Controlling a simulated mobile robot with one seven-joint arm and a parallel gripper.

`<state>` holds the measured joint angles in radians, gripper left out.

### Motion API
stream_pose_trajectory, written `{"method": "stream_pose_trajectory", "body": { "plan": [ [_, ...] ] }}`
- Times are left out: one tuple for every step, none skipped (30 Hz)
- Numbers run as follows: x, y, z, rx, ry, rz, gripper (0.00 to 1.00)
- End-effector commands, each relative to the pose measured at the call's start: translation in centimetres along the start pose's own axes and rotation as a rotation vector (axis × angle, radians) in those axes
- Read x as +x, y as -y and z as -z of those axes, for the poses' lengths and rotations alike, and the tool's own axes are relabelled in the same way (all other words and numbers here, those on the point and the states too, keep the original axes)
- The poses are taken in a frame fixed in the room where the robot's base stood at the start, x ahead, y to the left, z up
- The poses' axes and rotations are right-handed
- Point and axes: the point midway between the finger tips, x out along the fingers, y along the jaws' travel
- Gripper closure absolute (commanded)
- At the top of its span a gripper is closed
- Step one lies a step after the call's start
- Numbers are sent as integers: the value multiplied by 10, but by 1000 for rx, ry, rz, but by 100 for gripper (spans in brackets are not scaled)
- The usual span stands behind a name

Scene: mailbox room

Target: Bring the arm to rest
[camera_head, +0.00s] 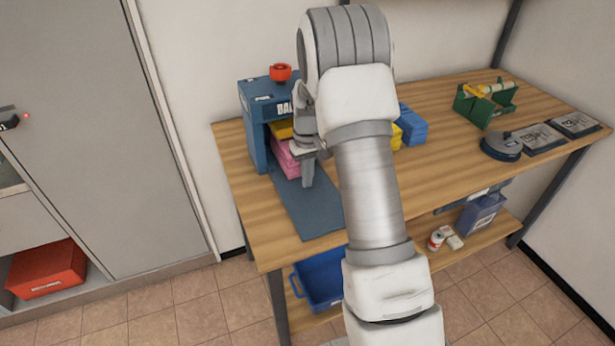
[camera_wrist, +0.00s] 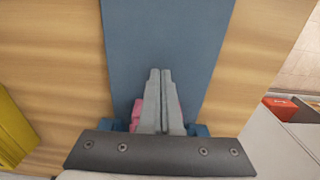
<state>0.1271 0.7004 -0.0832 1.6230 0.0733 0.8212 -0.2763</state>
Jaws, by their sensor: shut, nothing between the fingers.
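My arm reaches across the middle of the head view, over the wooden workbench (camera_head: 440,140). My gripper (camera_head: 308,183) hangs over the blue baler's flat front plate (camera_head: 302,208), in front of the baler frame (camera_head: 257,140). The plate fills the middle of the wrist view (camera_wrist: 165,40), below my gripper (camera_wrist: 164,72). The fingers are shut together with nothing between them. Pink blocks (camera_head: 285,158) and a yellow block (camera_head: 281,129) sit inside the baler, partly hidden by my gripper. A red knob (camera_head: 281,72) is on top of the baler.
A green carrier (camera_head: 485,105), a round dark device (camera_head: 502,146) and flat panels (camera_head: 541,138) are on the bench's right. A lower shelf (camera_head: 455,245) holds a blue bin (camera_head: 320,278). A grey cabinet (camera_head: 100,110) stands left.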

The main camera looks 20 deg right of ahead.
Motion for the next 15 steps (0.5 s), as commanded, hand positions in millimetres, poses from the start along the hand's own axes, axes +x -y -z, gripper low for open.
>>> {"method": "stream_pose_trajectory", "body": {
  "plan": [
    [-18,0,2,0,-7,-1,100],
    [-26,0,2,-1,-7,-2,100],
    [-35,0,2,-1,-7,-2,100],
    [-43,0,2,-1,-7,-2,100],
    [-49,0,2,-1,-6,-2,100],
    [-57,0,1,-1,-4,-1,100],
    [-64,0,1,-1,-5,-1,100],
    [-69,0,1,-1,-5,-1,100],
    [-76,0,1,-1,-4,-1,100],
    [-80,0,1,-1,-4,-1,100],
    [-84,0,1,0,-3,0,100],
    [-89,0,1,0,-3,0,100],
    [-92,0,1,0,-3,0,100],
    [-94,0,1,0,-2,0,100],
    [-96,0,0,0,-1,0,100]
  ]
}}
